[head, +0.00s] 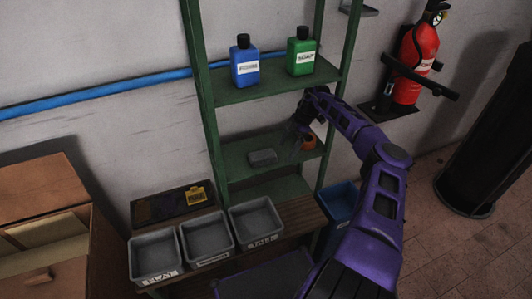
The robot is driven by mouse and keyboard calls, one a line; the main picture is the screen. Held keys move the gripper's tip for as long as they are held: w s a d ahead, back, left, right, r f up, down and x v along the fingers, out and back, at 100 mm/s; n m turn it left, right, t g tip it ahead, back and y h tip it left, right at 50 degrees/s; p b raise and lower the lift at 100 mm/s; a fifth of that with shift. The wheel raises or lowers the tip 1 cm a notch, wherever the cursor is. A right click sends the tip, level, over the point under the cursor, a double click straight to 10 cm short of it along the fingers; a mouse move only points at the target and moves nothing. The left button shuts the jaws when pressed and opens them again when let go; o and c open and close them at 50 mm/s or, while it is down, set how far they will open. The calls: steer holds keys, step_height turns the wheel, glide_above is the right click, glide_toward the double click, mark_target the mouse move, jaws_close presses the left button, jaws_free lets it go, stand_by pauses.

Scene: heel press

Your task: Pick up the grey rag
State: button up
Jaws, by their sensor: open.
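The grey rag (263,157) looks like a small folded block. It lies on the middle shelf of the green rack, left of centre. My gripper (300,142) is at the end of the purple arm, over the right part of the same shelf. It is to the right of the rag and apart from it in the picture. Its jaws are open, though the fingers are dark and small, and I see nothing held between them.
An orange-brown round item (308,142) is beside my gripper. Blue (245,66) and green (301,55) bottles stand on the shelf above. Grey trays (207,238) stand on a bench below. A fire extinguisher (415,62) hangs at right.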

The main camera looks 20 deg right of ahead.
mark_target(254, 156)
steer(key=a, duration=0.8)
steer(key=w+a, duration=0.1)
steer(key=a, duration=0.2)
steer(key=shift+w+a, duration=0.1)
steer(key=shift+a, duration=0.3)
steer(key=shift+a+f, duration=0.3)
steer(key=shift+f, duration=0.25)
steer(key=shift+w, duration=0.1)
steer(key=shift+c, duration=0.2)
steer(key=c, duration=1.3)
steer(key=shift+r, duration=0.15)
